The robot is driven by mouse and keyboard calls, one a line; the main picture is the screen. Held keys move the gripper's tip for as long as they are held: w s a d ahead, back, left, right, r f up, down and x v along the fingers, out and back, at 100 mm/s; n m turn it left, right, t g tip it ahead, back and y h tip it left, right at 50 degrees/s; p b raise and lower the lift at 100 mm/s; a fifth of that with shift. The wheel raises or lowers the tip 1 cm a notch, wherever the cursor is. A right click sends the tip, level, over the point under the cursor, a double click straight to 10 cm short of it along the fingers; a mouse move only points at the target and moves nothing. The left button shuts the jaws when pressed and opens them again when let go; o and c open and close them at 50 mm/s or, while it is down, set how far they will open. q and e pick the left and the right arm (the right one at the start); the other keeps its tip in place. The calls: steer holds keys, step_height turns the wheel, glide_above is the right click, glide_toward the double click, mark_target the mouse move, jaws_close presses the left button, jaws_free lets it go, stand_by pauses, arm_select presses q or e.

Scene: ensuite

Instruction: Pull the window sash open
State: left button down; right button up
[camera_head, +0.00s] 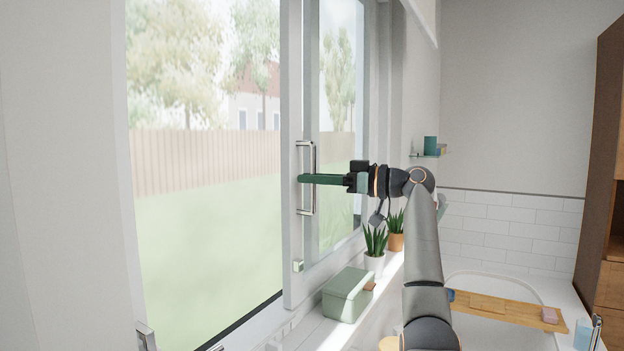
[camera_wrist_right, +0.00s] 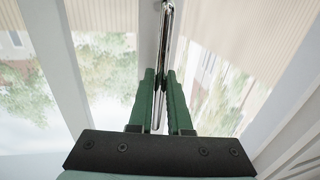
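The window sash (camera_head: 293,80) has a pale upright stile with a chrome bar handle (camera_head: 314,205) fixed to it, left of centre in the head view. My right gripper (camera_head: 303,179) reaches in from the right, its green fingers level across the middle of the handle. In the right wrist view, the chrome handle (camera_wrist_right: 166,40) runs between the two green fingers (camera_wrist_right: 161,85), which lie close on either side and appear shut on it. The fingers partly hide the bar. My left gripper is not in view.
Below the window, a sill holds a green box (camera_head: 347,295), a plant in a white pot (camera_head: 374,262) and one in an orange pot (camera_head: 396,242). A bathtub with a wooden tray (camera_head: 495,308) stands at lower right, beside a wooden cabinet (camera_head: 607,150).

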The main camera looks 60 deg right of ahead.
steer(key=o, duration=0.5)
steer(key=shift+c, duration=0.2)
steer(key=shift+s, duration=0.2)
steer(key=b+v, duration=0.3)
steer(key=v, duration=0.9)
steer(key=shift+b, duration=0.4)
steer(key=shift+s, duration=0.1)
